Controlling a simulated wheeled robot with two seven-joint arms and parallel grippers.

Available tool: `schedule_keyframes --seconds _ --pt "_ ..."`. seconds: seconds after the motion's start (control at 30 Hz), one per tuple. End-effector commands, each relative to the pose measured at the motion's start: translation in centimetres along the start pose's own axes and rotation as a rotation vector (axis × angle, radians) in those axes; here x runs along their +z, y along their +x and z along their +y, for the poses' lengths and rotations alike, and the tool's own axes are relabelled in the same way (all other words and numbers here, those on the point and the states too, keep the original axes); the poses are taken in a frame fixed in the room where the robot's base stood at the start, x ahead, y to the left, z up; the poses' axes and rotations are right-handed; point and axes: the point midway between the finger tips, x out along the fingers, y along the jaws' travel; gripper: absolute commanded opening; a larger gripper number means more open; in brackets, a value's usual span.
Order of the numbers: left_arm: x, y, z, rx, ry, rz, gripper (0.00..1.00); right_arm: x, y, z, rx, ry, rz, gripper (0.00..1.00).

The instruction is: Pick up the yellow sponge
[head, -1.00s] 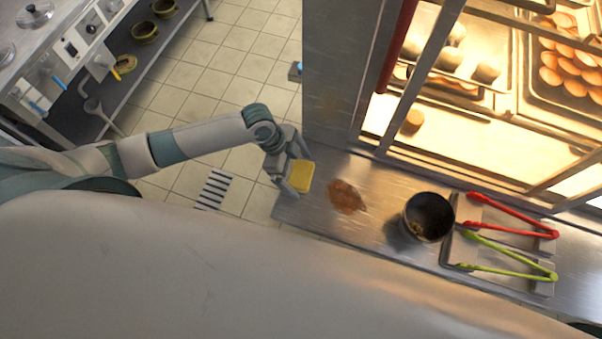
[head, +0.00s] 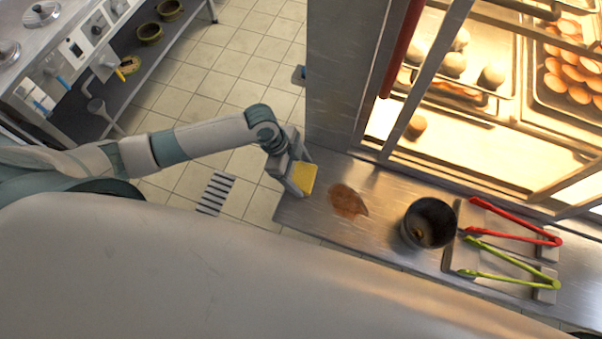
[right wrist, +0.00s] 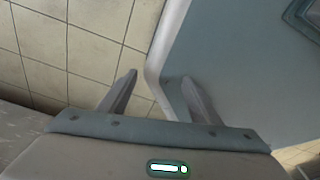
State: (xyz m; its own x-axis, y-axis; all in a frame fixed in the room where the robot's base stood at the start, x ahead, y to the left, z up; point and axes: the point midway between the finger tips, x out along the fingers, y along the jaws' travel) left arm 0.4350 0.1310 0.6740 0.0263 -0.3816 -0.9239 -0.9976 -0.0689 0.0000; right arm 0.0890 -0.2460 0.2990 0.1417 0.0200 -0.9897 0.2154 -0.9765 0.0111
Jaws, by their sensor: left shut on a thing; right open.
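The yellow sponge (head: 304,178) is between the fingers of my left gripper (head: 298,172) in the head view. The gripper is shut on it, at the left end of the steel counter (head: 320,215). I cannot tell how far the sponge is above the counter. My right gripper (right wrist: 160,95) shows in the right wrist view with its two fingers apart and nothing between them. It is not seen in the head view.
A reddish-brown spill (head: 348,201) lies on the counter right of the sponge. A lit glass cabinet (head: 470,130) with trays of eggs and buns rises behind the counter.

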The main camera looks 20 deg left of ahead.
Motion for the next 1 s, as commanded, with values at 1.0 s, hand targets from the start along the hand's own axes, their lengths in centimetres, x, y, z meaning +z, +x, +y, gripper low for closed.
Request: schedule_keyframes --seconds 1.0 --pt "-13.8 -5.3 4.0 -0.001 0.002 0.001 0.52 -9.0 0.6 -1.5 -0.017 -0.002 0.219 0.58"
